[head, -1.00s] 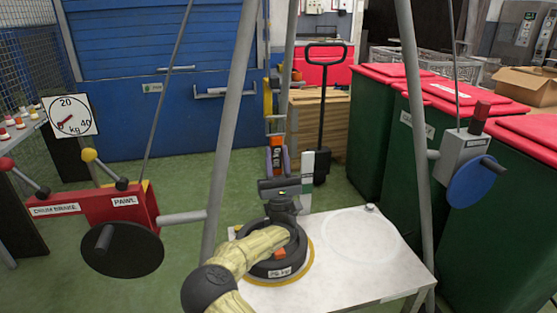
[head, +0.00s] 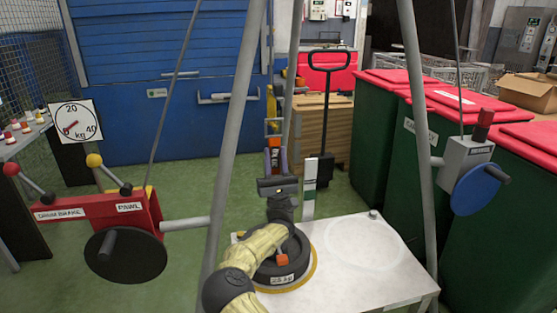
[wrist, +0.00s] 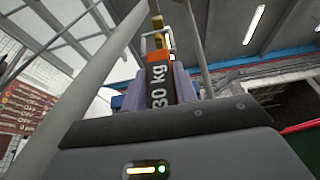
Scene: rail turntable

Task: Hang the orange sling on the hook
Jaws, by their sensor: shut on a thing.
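My gripper (head: 275,162) is upright above the white table, its purple-sided fingers shut on a dark tag marked "30 kg" with an orange top end. In the wrist view, the tag (wrist: 160,86) lies between the fingers (wrist: 183,82). I take it to be part of the orange sling (wrist: 158,57), but the sling's whole shape is hidden. A pale rectangular loop (wrist: 154,42) shows just above the orange end; I cannot tell whether they touch. A yellow hanging part (head: 271,103) is above, likely the hook's block; the hook's own shape is unclear.
A black weight disc (head: 263,278) with an orange piece at its centre lies on the white table (head: 385,270), partly behind my arm. Grey frame legs stand left (head: 232,150) and right (head: 418,130). A red winch unit (head: 75,207) is left; green bins (head: 385,140) are right.

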